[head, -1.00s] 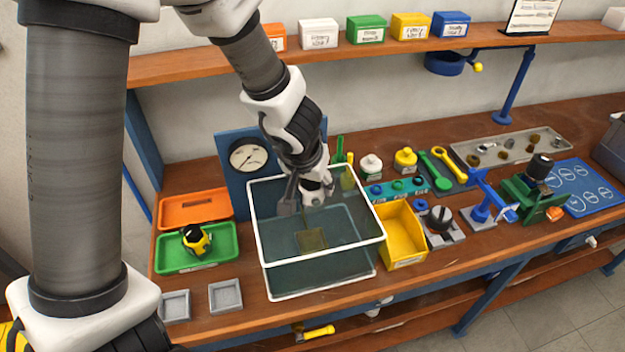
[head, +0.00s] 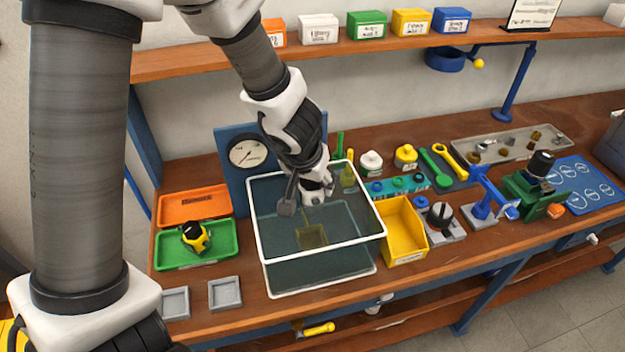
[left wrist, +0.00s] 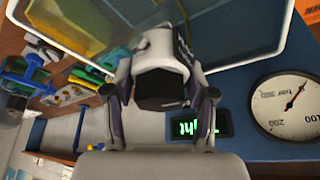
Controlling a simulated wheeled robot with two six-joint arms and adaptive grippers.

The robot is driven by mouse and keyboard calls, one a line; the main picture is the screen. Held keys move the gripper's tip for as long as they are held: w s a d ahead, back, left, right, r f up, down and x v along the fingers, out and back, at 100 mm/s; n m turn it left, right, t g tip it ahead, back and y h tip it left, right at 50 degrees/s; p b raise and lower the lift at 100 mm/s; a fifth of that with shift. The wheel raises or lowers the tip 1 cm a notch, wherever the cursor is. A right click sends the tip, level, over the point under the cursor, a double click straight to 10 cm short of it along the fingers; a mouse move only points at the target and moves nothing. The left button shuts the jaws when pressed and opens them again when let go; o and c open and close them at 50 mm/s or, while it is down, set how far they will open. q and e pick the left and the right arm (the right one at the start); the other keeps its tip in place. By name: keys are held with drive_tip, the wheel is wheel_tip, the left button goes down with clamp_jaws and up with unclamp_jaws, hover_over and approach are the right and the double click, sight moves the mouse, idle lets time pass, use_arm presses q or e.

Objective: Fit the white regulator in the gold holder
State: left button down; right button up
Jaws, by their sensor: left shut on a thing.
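The gold holder (head: 314,238) looks like a small square gold piece inside the clear tank (head: 262,229), seen through its wall. My left gripper (head: 305,199) is over the tank, near its back side and above the holder. In the left wrist view my gripper (left wrist: 160,100) is shut on a white piece with a black faceted end, apparently the white regulator (left wrist: 163,46). In the head view the gripper largely hides it. The regulator and the holder look apart, though the exact height is unclear. My right gripper is not in view.
A blue panel with a round gauge (head: 248,153) stands behind the tank. A green tray (head: 226,247) with a yellow-and-black regulator (head: 195,238) is left of it. A yellow bin (head: 402,231) sits close on the right. Two small grey trays (head: 225,293) are at the front left.

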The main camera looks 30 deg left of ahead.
use_arm(q)
wheel_tip(320, 180, down, 9)
drive_tip(key=b, duration=0.6)
idle(7.0)
